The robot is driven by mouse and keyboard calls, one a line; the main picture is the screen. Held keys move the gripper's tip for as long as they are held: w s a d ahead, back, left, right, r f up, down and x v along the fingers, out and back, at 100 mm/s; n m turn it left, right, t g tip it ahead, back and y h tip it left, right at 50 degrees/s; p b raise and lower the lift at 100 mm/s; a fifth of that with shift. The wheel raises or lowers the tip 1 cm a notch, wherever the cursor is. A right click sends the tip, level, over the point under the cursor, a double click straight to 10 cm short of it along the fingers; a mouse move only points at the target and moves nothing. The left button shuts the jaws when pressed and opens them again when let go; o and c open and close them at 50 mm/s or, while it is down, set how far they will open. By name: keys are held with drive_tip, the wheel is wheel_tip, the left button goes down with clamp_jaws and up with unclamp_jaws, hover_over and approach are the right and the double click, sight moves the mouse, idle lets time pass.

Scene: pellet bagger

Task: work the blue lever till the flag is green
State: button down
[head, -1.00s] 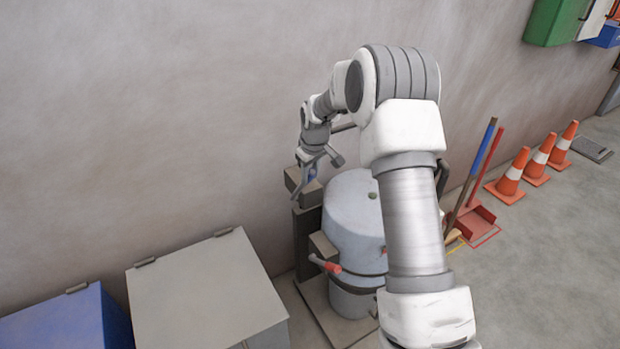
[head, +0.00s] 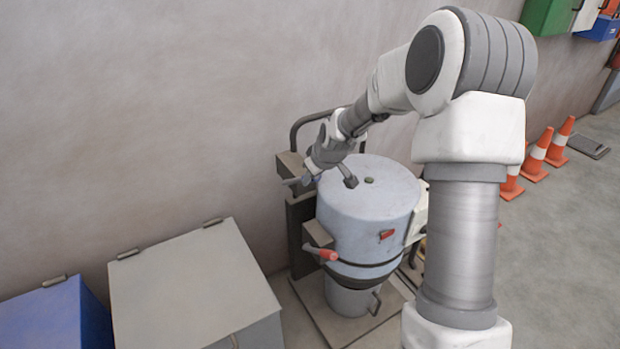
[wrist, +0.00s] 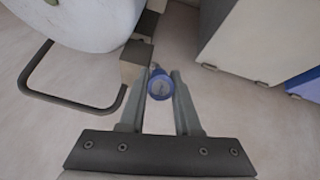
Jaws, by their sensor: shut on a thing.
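The blue lever shows in the wrist view as a round blue knob end (wrist: 160,86) between the two fingers. My gripper (wrist: 164,78) is shut on it. The lever's shaft is mostly hidden by my gripper. A small red tab (head: 387,234) sits on the drum's front; I cannot tell if it is the flag. No green flag shows on the machine.
A dark bent rail (head: 300,125) rises behind the drum. A grey bin (head: 190,290) and a blue bin (head: 55,320) stand at left. Orange cones (head: 538,155) stand at right.

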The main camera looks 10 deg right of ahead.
drive_tip(key=shift+s+d+f, duration=0.1)
drive_tip(key=shift+s+f, duration=0.1)
drive_tip(key=shift+f, duration=0.05)
idle(0.3)
drive_tip(key=c, duration=0.6)
unclamp_jaws()
drive_tip(key=p+v, duration=0.2)
drive_tip(key=v, duration=1.5)
drive_tip(key=shift+s+d, duration=0.15)
drive_tip(key=shift+s, duration=0.15)
